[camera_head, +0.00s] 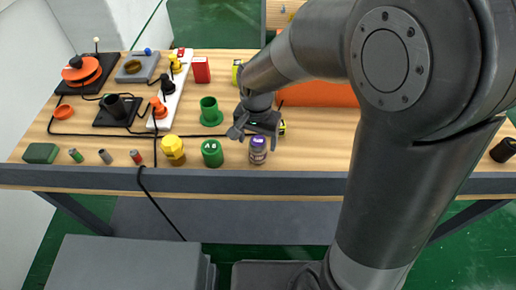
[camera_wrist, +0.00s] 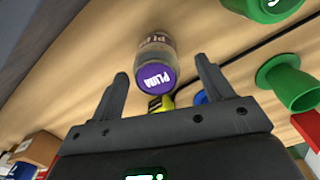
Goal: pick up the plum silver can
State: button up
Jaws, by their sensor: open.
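The plum silver can (camera_head: 258,151) stands near the front edge of the wooden table in the head view, with a purple top and a paler, silvery side. In the wrist view the can (camera_wrist: 156,70) shows its purple top with the lettering PLUM, and it appears between the two fingers. My gripper (camera_head: 253,138) is open and empty, just behind and above the can in the head view. I see no finger touching the can.
A green can (camera_head: 212,153) and a yellow jar (camera_head: 173,150) stand left of the plum can. A yellow item (camera_head: 282,127) lies close to my gripper. A black cable crosses the table.

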aim_at(258, 151)
notch_tip(258, 151, down, 5)
jog(key=shift+s+d+f, duration=0.1)
jog(key=shift+s, duration=0.05)
jog(key=shift+c, duration=0.2)
jog(key=c, duration=1.1)
